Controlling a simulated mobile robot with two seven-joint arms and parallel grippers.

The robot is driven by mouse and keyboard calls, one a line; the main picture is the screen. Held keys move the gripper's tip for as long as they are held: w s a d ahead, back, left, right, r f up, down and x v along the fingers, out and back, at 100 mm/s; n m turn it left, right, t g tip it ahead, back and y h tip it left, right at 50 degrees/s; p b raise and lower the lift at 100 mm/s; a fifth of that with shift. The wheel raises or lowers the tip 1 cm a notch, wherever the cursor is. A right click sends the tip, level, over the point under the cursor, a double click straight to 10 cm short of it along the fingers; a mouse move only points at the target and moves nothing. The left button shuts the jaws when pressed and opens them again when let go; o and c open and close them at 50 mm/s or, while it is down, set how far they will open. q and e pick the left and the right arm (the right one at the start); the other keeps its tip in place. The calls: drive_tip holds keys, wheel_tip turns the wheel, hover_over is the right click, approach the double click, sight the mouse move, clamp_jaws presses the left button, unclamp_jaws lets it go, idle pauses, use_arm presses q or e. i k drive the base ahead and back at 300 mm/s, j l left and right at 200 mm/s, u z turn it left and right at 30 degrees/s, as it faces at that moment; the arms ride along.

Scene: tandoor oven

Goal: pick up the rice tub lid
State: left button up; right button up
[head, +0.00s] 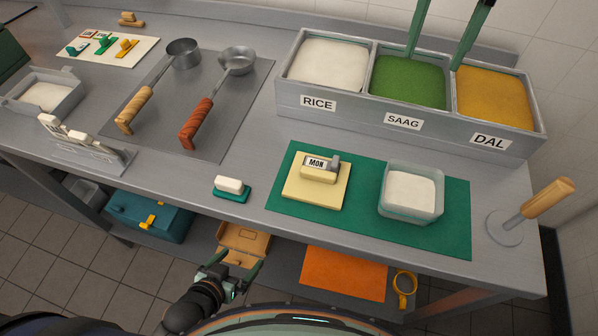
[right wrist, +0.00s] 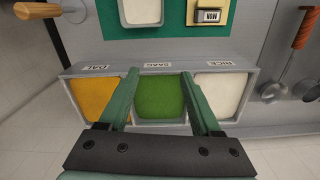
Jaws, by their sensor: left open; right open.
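A cream square lid (head: 315,193) lies on the green mat (head: 283,160), with a block labelled MON (head: 319,170) on top. To its right stands a clear tub (head: 411,207) of white rice, its top uncovered. In the right wrist view the lid (right wrist: 208,30) and tub (right wrist: 143,13) show at the top edge. My right gripper (head: 435,62) is open and empty above the saag bin; its fingers also show in the right wrist view (right wrist: 160,72). My left gripper (head: 236,264) is open and empty in front of the counter, low, near the under-shelf.
Rice, saag and dal bins (head: 405,121) line the counter's back. A wooden-handled press (head: 537,205) stands at the right end. A small white-and-green block (head: 230,187) sits left of the mat; two ladles (head: 197,120) lie farther left.

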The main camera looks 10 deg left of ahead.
sight(321, 188)
drive_tip(key=k, duration=1)
